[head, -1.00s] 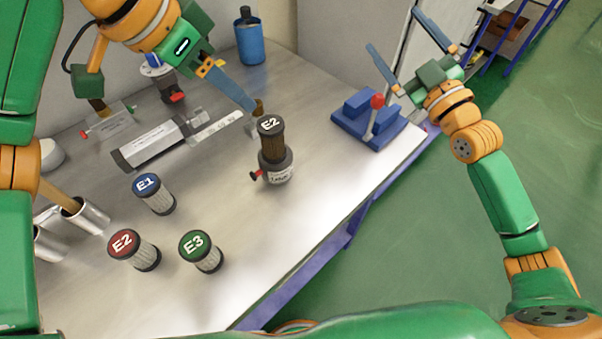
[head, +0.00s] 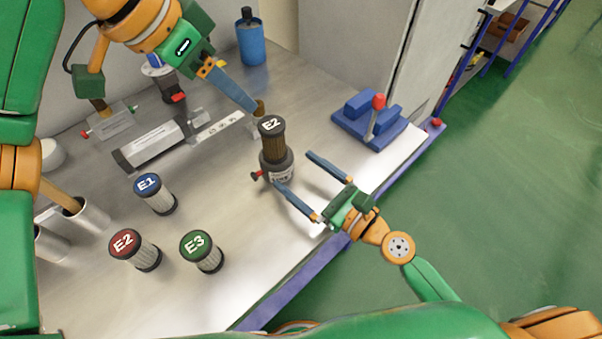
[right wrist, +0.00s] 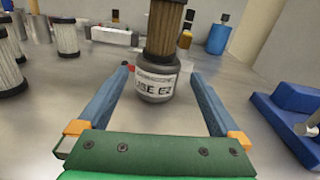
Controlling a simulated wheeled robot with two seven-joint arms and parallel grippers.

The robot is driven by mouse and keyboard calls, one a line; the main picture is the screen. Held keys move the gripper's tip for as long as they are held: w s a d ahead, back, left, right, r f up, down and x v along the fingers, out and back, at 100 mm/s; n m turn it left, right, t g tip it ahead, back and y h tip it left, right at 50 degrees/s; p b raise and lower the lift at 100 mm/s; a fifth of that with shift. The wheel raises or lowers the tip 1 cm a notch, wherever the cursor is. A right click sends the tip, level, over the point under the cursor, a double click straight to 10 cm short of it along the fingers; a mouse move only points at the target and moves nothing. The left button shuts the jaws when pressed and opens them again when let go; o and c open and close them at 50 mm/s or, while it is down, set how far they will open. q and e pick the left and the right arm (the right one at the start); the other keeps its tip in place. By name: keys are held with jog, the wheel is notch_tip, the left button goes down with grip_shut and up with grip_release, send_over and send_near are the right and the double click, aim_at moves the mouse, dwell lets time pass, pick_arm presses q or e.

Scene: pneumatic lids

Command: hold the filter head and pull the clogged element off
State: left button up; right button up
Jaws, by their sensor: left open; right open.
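The filter head (head: 279,168) is a dark grey base with a white label and a small red knob, standing upright on the bench. The clogged element (head: 274,145), brown with a black cap marked E2, stands on top of it. In the right wrist view the head (right wrist: 157,80) sits between and beyond my fingers, with the brown element (right wrist: 163,28) above, its top cut off. My right gripper (head: 302,172) is open, low over the bench, its fingers pointing at the head. My left gripper (head: 257,108) is open beside the element's cap at the upper left; one finger is mostly hidden.
Three pale elements stand at the left front: blue-capped E1 (head: 154,194), red-capped E2 (head: 135,250) and green-capped E3 (head: 201,251). A blue fixture with a red-knobbed lever (head: 371,121) stands at the right. A blue bottle (head: 250,42) stands at the back.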

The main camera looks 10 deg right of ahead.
aim_at(269, 127)
jog(key=shift+m, duration=0.4)
jog(key=x, duration=0.6)
jog(key=shift+w+a+f, duration=0.1)
jog(key=shift+w+a, duration=0.1)
jog(key=shift+w, duration=0.05)
jog(key=shift+w+a, duration=0.2)
jog(key=shift+a, duration=0.1)
jog(key=shift+d, duration=0.1)
jog(key=c, duration=1.2)
pick_arm(q)
jog(key=shift+o, duration=0.6)
pick_arm(e)
jog(key=shift+c, duration=1)
pick_arm(q)
jog(key=o, duration=0.4)
jog(key=shift+w+d+f+n, duration=0.1)
jog(key=shift+d+f+n, duration=0.05)
jog(key=shift+d+n, duration=0.2)
jog(key=shift+c, duration=0.2)
jog(key=shift+o, duration=0.8)
jog(key=d+n+y, duration=0.1)
jog(key=f+n+y, duration=0.1)
jog(key=d+f+n+y, duration=0.1)
jog(key=n, duration=0.1)
jog(key=shift+w+d+g, duration=0.35)
jog(key=shift+g, duration=0.05)
jog(key=x, duration=0.8)
jog(key=shift+f, duration=0.35)
jog(key=shift+a, duration=0.1)
